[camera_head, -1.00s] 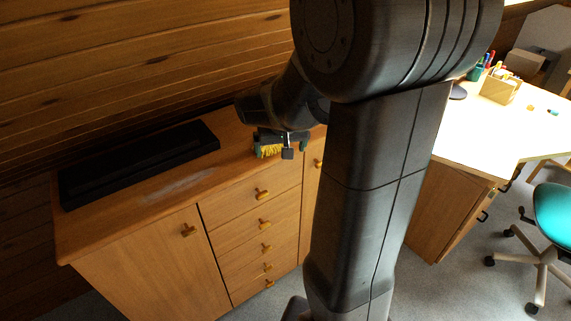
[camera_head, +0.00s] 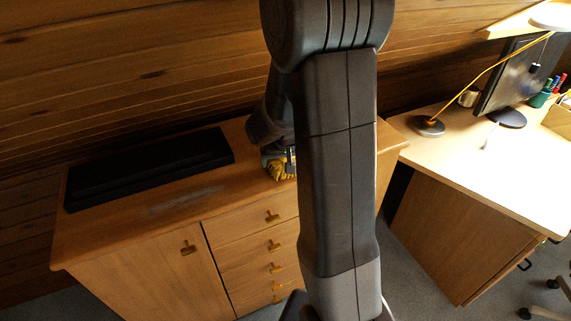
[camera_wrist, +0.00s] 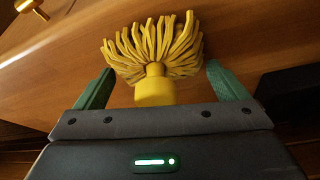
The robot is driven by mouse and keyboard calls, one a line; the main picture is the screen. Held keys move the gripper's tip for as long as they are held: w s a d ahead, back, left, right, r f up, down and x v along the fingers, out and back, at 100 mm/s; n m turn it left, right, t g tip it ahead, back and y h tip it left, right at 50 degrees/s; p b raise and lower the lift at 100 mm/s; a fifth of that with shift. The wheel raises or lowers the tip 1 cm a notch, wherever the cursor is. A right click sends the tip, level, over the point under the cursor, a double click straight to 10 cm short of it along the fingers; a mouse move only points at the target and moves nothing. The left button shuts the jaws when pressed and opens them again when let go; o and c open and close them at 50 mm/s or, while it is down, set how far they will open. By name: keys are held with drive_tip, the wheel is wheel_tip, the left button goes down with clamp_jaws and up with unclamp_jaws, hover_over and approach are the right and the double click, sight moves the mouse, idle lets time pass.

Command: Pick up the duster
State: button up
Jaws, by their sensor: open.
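The duster (camera_wrist: 153,50) has a yellow fringed head and a yellow neck. In the wrist view it lies between the two green fingers of my gripper (camera_wrist: 152,88), with space on both sides. The fingers are apart and do not touch it. The lower end of the duster is hidden behind the gripper body. In the head view the yellow duster (camera_head: 281,170) shows at the cabinet top's front edge, beside my arm. My gripper (camera_head: 279,155) is mostly hidden there by my arm.
The wooden cabinet (camera_head: 110,240) has a black flat object (camera_head: 150,168) and a pale dusty patch (camera_head: 185,201) on top. A desk (camera_head: 460,160) with a lamp (camera_head: 428,125), a mug (camera_head: 468,97) and a monitor (camera_head: 515,80) stands at right. A plank wall rises behind.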

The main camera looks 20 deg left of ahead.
drive_tip(key=c, duration=1.1)
drive_tip(key=shift+r, duration=0.15)
drive_tip(key=shift+r, duration=0.5)
wheel_tip(320, 180, up, 2)
drive_tip(key=shift+r, duration=0.1)
drive_tip(key=s+d+b, duration=0.1)
drive_tip(key=s+d, duration=0.2)
drive_tip(key=s, duration=0.2)
drive_tip(key=s+d+b, duration=0.1)
drive_tip(key=s+d, duration=0.2)
drive_tip(key=s, duration=0.2)
drive_tip(key=s+d+b, duration=0.1)
drive_tip(key=s+d, duration=0.3)
drive_tip(key=s, duration=0.1)
drive_tip(key=shift+d, duration=0.1)
